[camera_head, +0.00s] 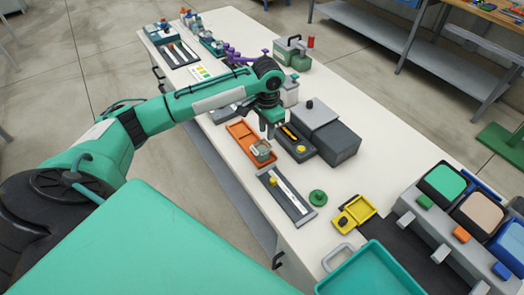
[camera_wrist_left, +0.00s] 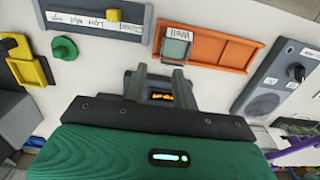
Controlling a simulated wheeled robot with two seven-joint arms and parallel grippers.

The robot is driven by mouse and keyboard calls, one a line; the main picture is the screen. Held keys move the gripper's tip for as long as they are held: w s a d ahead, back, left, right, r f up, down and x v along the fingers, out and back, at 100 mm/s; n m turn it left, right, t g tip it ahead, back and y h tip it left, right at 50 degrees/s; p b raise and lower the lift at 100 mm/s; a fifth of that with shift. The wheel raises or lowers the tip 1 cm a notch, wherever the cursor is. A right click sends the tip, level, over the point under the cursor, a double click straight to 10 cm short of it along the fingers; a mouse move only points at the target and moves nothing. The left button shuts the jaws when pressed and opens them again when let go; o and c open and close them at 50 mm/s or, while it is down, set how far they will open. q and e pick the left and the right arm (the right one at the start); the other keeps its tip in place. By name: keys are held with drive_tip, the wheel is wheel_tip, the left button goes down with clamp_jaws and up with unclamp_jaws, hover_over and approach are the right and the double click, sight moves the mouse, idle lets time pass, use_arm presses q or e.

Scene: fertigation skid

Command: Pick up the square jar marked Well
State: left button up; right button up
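The square jar (camera_head: 261,150) is small, clear to grey, and stands at the near end of an orange tray (camera_head: 240,131). In the left wrist view the jar (camera_wrist_left: 177,47) sits at the left end of the orange tray (camera_wrist_left: 222,50), by a white label reading Well. My left gripper (camera_head: 267,130) points down just beyond the jar in the head view. In the wrist view its two fingers (camera_wrist_left: 161,72) are apart, with nothing held between them, and short of the jar. My right gripper is in neither view.
A slider panel (camera_head: 286,195) with a yellow knob, a green knob (camera_head: 318,197) and a yellow holder (camera_head: 356,211) lie nearer on the white table. A dark grey box (camera_head: 336,142) stands right of the gripper. Coloured-top units (camera_head: 444,180) stand at the right.

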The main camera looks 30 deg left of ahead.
use_arm(q)
hover_over(265, 160)
drive_tip(key=f, duration=0.6)
drive_tip(key=shift+d+f+p, duration=0.25)
drive_tip(key=shift+f+p, duration=0.1)
drive_tip(key=shift+f, duration=0.05)
drive_tip(key=shift+w+a+f, duration=0.1)
drive_tip(key=shift+f, duration=0.55)
wheel_tip(265, 160, down, 4)
drive_tip(key=shift+w+a+f+p, duration=0.1)
drive_tip(key=shift+a+f+p, duration=0.05)
drive_tip(key=shift+p, duration=0.55)
drive_tip(key=shift+c, duration=0.5)
drive_tip(key=c, duration=0.4)
clamp_jaws()
